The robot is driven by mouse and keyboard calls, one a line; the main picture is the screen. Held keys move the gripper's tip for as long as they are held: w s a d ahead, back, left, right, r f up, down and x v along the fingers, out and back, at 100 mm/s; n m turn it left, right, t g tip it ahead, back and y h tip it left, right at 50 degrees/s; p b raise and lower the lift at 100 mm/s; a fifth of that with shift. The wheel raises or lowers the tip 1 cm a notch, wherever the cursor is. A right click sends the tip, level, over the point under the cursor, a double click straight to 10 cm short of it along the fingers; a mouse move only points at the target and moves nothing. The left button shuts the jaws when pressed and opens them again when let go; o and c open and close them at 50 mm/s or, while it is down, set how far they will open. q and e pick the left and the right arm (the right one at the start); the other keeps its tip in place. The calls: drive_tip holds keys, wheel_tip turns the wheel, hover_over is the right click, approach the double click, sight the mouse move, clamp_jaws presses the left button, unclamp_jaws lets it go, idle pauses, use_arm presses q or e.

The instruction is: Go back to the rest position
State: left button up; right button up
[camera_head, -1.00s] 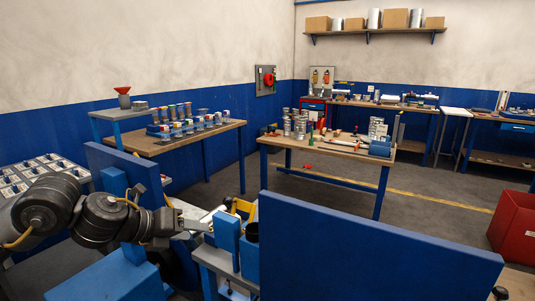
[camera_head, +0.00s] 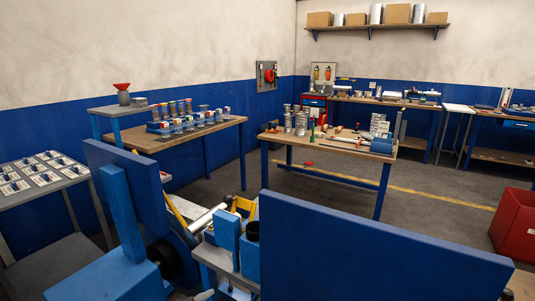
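Neither of my grippers shows clearly in the head view now. A small pale shape at the bottom edge, left of centre, is too little to identify. A blue machine (camera_head: 125,215) with an upright post and a dark round part stands at the lower left. A silver tube (camera_head: 207,218) lies beside it, near a yellow part (camera_head: 243,205). A large blue panel (camera_head: 380,245) fills the lower right and hides what lies behind it.
A grey table with several cards (camera_head: 40,180) stands at the left. A wooden bench with jars (camera_head: 190,125) and a second workbench (camera_head: 335,145) stand behind. A red bin (camera_head: 515,225) is at the right. Open floor (camera_head: 425,185) lies between the second workbench and the bin.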

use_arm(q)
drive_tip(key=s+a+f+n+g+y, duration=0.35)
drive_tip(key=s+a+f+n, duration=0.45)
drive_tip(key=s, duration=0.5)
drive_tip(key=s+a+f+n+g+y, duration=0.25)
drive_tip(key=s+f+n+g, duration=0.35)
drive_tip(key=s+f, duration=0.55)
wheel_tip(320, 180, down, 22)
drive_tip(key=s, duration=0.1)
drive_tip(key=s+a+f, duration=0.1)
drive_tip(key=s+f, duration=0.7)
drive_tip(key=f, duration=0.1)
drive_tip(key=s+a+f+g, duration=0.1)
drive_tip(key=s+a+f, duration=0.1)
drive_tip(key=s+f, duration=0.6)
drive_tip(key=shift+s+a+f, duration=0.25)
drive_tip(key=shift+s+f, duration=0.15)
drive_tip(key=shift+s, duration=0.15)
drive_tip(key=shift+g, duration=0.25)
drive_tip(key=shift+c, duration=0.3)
